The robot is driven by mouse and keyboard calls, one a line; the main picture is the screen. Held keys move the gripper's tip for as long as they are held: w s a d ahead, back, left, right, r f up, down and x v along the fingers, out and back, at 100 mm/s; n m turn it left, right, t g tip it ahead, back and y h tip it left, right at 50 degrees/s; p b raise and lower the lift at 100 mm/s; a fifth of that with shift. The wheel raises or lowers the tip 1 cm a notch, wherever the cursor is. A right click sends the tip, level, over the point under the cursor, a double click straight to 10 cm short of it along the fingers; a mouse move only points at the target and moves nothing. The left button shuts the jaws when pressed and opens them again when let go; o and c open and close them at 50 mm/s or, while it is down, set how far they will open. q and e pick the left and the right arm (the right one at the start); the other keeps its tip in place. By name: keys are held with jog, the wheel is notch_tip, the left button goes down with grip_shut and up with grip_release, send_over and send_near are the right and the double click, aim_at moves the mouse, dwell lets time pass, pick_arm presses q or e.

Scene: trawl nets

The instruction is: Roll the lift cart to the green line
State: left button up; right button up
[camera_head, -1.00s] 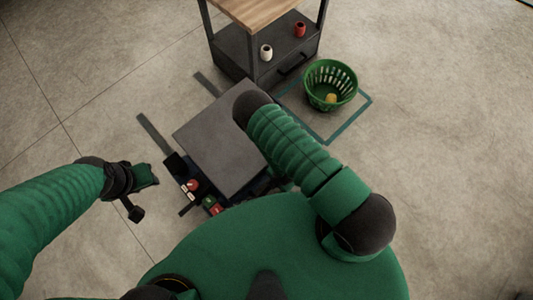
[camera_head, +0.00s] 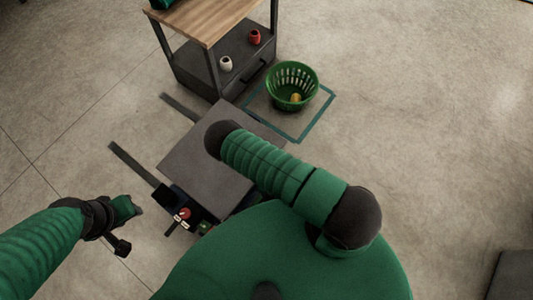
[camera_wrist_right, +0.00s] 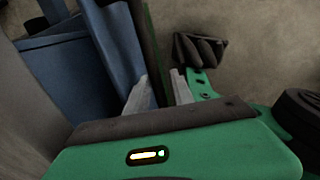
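The lift cart (camera_head: 190,165) stands in front of my body in the head view, with a flat grey platform and red, white and green parts at its near end. A teal-green line (camera_head: 316,121) forms a square on the floor to its upper right. My right arm reaches across the platform; its gripper is hidden there. In the right wrist view the right gripper (camera_wrist_right: 160,75) has two pale fingers apart beside a dark, green-edged bar (camera_wrist_right: 152,35); contact is unclear. My left gripper (camera_head: 128,211) is left of the cart, over the floor, apart from it.
A wooden-topped shelf unit (camera_head: 212,15) with a white and a red item stands behind the cart. A green basket (camera_head: 292,86) with a yellow item stands at the teal square. Two dark strips (camera_head: 135,163) lie left of the cart. Floor on the right is mostly clear.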

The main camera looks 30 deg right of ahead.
jog(key=shift+o, duration=0.8)
notch_tip(320, 180, up, 16)
jog(key=s+d+p, duration=0.1)
jog(key=s+p, duration=0.1)
jog(key=p, duration=0.5)
jog(key=shift+s+r, duration=0.25)
jog(key=shift+s, duration=0.15)
